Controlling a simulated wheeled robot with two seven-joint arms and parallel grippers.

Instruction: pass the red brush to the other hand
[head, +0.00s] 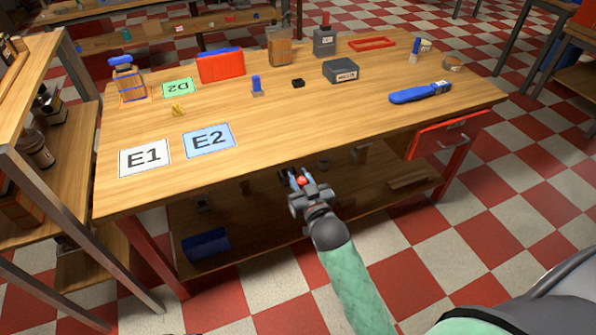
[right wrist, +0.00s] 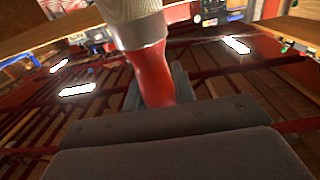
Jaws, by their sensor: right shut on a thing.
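My right gripper (head: 299,181) is in the head view, low in front of the table's near edge. It is shut on the red brush, of which only a small red bit (head: 303,181) shows between the fingers. In the right wrist view the red brush (right wrist: 152,75) fills the top middle, with a red handle, a shiny metal band and pale bristles pointing up and out of frame. The grey fingers of the right gripper (right wrist: 158,88) close around its handle. My left gripper is in neither view.
A wooden table (head: 290,130) holds cards E1 (head: 144,157), E2 (head: 209,141) and D2 (head: 178,88), a red box (head: 221,66), a grey box (head: 341,71) and a blue-handled tool (head: 420,93). A red drawer (head: 447,135) hangs under the right side. A shelf unit (head: 45,165) stands left.

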